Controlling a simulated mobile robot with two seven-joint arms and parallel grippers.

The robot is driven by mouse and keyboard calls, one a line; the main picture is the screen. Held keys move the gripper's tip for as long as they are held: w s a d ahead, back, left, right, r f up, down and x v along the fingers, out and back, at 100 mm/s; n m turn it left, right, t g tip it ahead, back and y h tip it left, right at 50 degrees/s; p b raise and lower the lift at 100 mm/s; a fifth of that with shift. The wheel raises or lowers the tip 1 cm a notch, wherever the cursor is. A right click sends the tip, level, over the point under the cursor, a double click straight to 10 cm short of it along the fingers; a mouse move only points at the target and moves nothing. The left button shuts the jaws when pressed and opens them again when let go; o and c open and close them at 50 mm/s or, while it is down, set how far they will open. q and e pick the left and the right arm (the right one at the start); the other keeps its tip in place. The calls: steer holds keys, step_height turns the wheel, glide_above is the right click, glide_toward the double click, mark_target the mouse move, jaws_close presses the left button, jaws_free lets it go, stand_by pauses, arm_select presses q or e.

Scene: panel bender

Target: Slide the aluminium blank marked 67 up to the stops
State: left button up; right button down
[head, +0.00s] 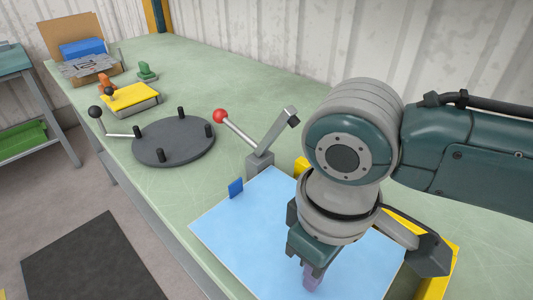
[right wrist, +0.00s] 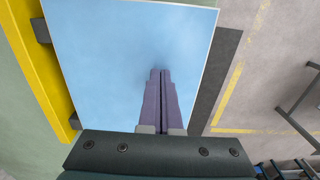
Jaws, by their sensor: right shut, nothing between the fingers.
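A light-blue sheet (head: 255,235), which I take to be the aluminium blank, lies flat on the bench; I see no number on it. It also shows in the right wrist view (right wrist: 120,50). My right gripper (head: 312,278) is shut and empty, its purple fingers (right wrist: 161,75) pointing down over the sheet. I cannot tell whether the tips touch it. A yellow bar (right wrist: 35,60) with small dark stop blocks (right wrist: 41,30) runs along the sheet's left side in the wrist view. The sheet's edge is very close to the blocks; contact is unclear. My left gripper is out of view.
A lever clamp with a red knob (head: 220,116) stands behind the sheet, near a small blue tab (head: 235,188). A dark round plate with pegs (head: 174,142) lies farther left. A yellow-topped block (head: 130,96) and a cardboard box (head: 85,50) are farther back. My arm hides the sheet's right part.

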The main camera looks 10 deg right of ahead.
steer(key=shift+f, duration=0.4)
stand_by(0.5)
steer(key=shift+w+d, duration=0.1)
steer(key=shift+d, duration=0.05)
steer(key=shift+w+d, duration=0.45)
steer(key=shift+d, duration=0.1)
steer(key=shift+w+d, duration=0.2)
steer(key=shift+d, duration=0.1)
steer(key=shift+w+d, duration=0.2)
steer(key=shift+d, duration=0.05)
stand_by(0.4)
steer(key=shift+r, duration=0.15)
step_height(320, 180, up, 7)
steer(key=p, duration=0.7)
steer(key=shift+p, duration=0.4)
